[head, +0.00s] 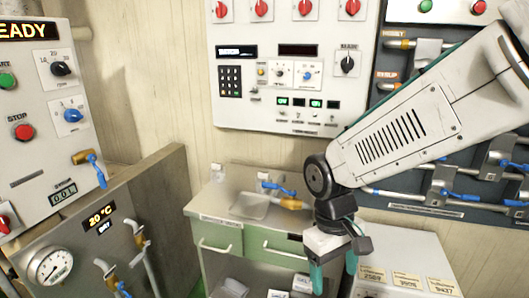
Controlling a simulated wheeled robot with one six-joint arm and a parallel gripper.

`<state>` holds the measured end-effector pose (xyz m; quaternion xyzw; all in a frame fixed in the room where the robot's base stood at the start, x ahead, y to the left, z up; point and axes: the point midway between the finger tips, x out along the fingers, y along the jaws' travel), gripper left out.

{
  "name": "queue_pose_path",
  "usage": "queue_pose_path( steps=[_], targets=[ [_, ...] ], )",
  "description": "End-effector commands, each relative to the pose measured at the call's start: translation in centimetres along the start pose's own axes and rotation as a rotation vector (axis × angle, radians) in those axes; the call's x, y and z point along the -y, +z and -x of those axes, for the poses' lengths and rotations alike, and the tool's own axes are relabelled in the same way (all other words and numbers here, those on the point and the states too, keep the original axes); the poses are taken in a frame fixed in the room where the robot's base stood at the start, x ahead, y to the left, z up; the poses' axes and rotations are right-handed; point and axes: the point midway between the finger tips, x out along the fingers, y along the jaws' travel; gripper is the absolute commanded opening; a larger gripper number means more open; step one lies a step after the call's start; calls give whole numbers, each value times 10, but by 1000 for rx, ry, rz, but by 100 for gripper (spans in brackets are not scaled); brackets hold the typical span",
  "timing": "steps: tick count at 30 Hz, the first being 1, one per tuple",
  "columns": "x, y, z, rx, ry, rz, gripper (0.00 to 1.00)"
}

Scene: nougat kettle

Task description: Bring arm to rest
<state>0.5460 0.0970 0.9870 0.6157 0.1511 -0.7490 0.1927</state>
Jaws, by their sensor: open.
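My arm comes in from the right side of the head view and bends down at a dark joint. My gripper (334,277) hangs from it, pointing downward, with teal-green fingers spread apart. The fingertips run close to the bottom edge of the picture. I see nothing between the fingers. The gripper appears in front of the green-drawer cabinet and the white box beside it; its exact distance from them I cannot tell.
A green-drawer cabinet (219,239) with a small sink (250,207) stands against the wall. A control panel (290,125) hangs above. A grey tank (165,200) with gauge and valves is at left, below a panel (45,110). A white box (405,250) stands at right, under pipes.

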Motion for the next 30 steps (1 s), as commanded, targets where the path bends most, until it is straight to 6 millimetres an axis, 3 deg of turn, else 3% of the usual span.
queue_pose_path(
  steps=[1, 6, 12, 19, 29, 30],
  targets=[
    [-9, 24, 12, -3, -9, -55, 71],
    [-25, 94, 35, -12, -40, -206, 71],
    [-37, 155, 51, -112, -55, -342, 71],
    [-49, 185, 71, -270, -35, -456, 71],
    [-54, 191, 76, -303, -28, -500, 71],
    [-54, 191, 76, -303, -28, -499, 60]
  ],
)
